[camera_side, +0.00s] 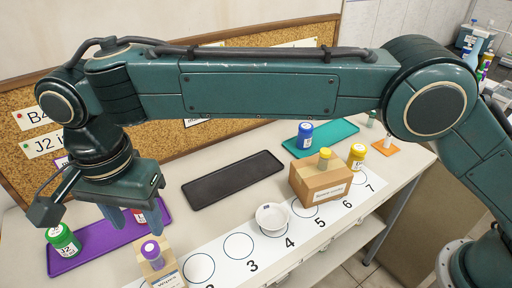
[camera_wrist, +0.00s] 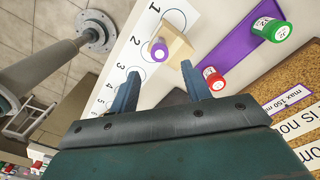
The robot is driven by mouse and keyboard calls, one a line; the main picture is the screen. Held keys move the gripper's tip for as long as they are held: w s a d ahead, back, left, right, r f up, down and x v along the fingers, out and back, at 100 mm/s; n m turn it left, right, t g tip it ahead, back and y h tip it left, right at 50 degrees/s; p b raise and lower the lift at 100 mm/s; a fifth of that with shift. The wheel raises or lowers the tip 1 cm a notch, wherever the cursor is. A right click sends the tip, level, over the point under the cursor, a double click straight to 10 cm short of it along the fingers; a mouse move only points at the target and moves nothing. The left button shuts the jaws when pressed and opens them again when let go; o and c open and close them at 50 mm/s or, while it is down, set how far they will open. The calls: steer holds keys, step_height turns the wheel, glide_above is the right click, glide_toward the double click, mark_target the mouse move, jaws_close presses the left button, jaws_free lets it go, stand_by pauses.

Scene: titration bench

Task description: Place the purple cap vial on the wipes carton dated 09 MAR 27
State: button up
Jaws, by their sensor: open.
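The purple cap vial (camera_side: 152,252) stands upright, apparently on top of a small tan carton (camera_side: 172,273) at the lower edge of the side view. In the wrist view the purple cap (camera_wrist: 159,51) shows over the tan carton (camera_wrist: 181,45), near spot 1. The carton label starts with a word like "Wipers"; no date is legible. A second, larger tan carton (camera_side: 318,184) stands near spots 5 and 6 with a yellow-capped vial (camera_side: 325,155) on it; its label is unreadable. My gripper (camera_side: 133,214) is open and empty, above and behind the purple cap vial, not touching it.
A purple tray (camera_side: 92,241) holds a green-capped jar (camera_side: 62,238) and a red-capped jar. A black tray (camera_side: 233,180) is empty. A white dish (camera_side: 272,218) sits near spot 4. A blue-capped jar (camera_side: 305,134) stands on the teal tray (camera_side: 335,133), and a yellow jar (camera_side: 356,156) near spot 7.

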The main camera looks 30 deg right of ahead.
steer(key=shift+r, duration=1.2)
steer(key=d+r+n+t, duration=0.1)
steer(key=d+r, duration=0.3)
steer(key=d, duration=0.5)
steer(key=w+d+r+n+y, duration=0.1)
steer(key=d+r, duration=0.3)
steer(key=d, duration=0.5)
steer(key=d+r+n+t, duration=0.1)
steer(key=d+r+n, duration=0.1)
steer(key=d+r, duration=0.5)
steer(key=s+d+f+n+t, duration=0.1)
steer(key=s+d, duration=0.3)
steer(key=d, duration=0.3)
steer(key=s+d+f+n+t, duration=0.1)
steer(key=s+d, duration=0.3)
steer(key=d, duration=0.4)
steer(key=s+d+f+n, duration=0.1)
steer(key=s+d+f, duration=0.3)
steer(key=s, duration=0.2)
steer(key=s+d+f+n+t+h, duration=0.1)
steer(key=s+d+f, duration=0.2)
steer(key=s, duration=0.3)
steer(key=shift+s+d+f+t, duration=0.15)
steer(key=shift+d+f+t, duration=0.2)
steer(key=shift+d, duration=0.1)
